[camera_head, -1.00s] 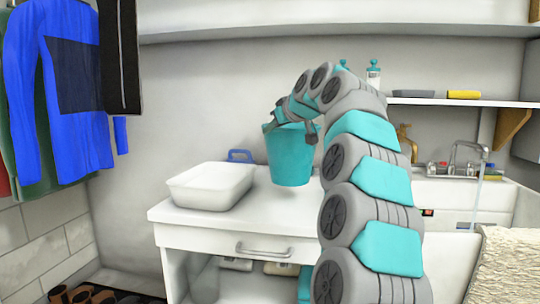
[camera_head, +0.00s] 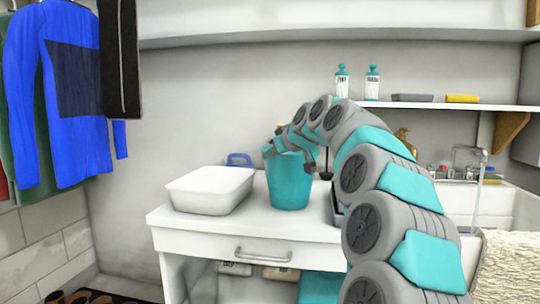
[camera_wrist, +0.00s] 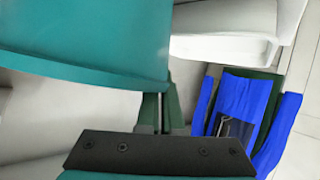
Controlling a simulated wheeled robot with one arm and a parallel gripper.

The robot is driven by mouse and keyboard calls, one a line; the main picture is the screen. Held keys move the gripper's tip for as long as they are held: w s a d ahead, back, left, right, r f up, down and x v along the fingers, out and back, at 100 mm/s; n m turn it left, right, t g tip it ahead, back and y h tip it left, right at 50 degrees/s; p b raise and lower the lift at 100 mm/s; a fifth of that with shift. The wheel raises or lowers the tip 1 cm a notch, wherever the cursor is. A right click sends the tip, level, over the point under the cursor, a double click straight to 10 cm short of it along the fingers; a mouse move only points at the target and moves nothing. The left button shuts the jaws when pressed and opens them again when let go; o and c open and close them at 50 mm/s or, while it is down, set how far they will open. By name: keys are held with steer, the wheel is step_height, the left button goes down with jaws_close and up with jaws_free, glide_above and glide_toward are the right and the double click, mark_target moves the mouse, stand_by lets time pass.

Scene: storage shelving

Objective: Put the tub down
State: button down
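The teal tub (camera_head: 289,182) is upright at the counter's middle, right of the white basin. Its base appears to be on or just above the white counter top (camera_head: 245,222); I cannot tell which. My gripper (camera_head: 280,143) is at the tub's upper rim, partly hidden by my own arm. In the wrist view the tub's teal wall (camera_wrist: 90,35) fills the upper left. There the narrow fingers of my gripper (camera_wrist: 160,108) are close together at the tub's edge, apparently shut on it.
A white basin (camera_head: 211,196) stands just left of the tub, with a blue-handled item (camera_head: 239,159) behind it. A shelf (camera_head: 450,104) with two bottles is at upper right. A sink (camera_head: 490,205) lies right. Blue clothing (camera_head: 62,110) hangs left.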

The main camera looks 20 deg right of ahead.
steer(key=shift+f, duration=0.1)
steer(key=c, duration=1.5)
jaws_free()
steer(key=o, duration=0.4)
steer(key=shift+s+r, duration=0.1)
steer(key=shift+r, duration=0.1)
steer(key=v, duration=1.1)
steer(key=shift+s+r, duration=0.15)
steer(key=shift+s, duration=0.15)
